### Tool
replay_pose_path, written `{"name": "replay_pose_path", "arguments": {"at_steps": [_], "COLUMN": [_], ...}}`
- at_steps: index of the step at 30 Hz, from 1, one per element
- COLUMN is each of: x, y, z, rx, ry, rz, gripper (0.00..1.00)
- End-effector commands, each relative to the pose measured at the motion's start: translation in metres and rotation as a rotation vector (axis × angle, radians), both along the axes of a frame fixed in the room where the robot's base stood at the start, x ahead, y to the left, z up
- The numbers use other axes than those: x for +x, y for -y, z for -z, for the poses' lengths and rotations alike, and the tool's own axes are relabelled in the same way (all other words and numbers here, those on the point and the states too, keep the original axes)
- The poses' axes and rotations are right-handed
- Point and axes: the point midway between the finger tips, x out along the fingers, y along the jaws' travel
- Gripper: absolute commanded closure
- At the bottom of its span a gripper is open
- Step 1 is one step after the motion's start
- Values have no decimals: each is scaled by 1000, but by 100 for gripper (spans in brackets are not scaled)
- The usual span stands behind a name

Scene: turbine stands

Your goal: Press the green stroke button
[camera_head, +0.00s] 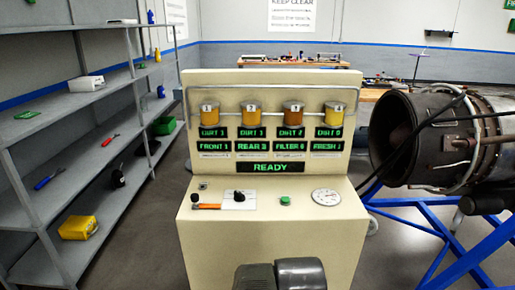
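A small green button (285,201) sits on the sloped top of the cream console (270,240), between a black rotary knob (239,197) and a round white gauge (326,197). Nothing covers the button. The console display (268,168) reads READY in green letters. A dark grey rounded part of my arm shows at the bottom edge, in front of the console and below the button. No gripper fingers show.
An orange-handled lever (207,206) lies at the panel's left. Metal shelves (95,115) stand left; a turbine (425,135) on a blue stand (440,235) stands close right.

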Motion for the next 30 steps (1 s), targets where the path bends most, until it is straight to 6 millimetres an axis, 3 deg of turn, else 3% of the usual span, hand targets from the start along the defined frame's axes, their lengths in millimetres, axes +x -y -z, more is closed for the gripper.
{"name": "replay_pose_path", "arguments": {"at_steps": [14, 20, 30], "x": [3, 3, 3], "y": [-2, -2, -2], "z": [1, 1, 1], "rx": [7, 7, 7], "ry": [19, 19, 19], "rz": [14, 14, 14], "gripper": [64, 100, 100]}}
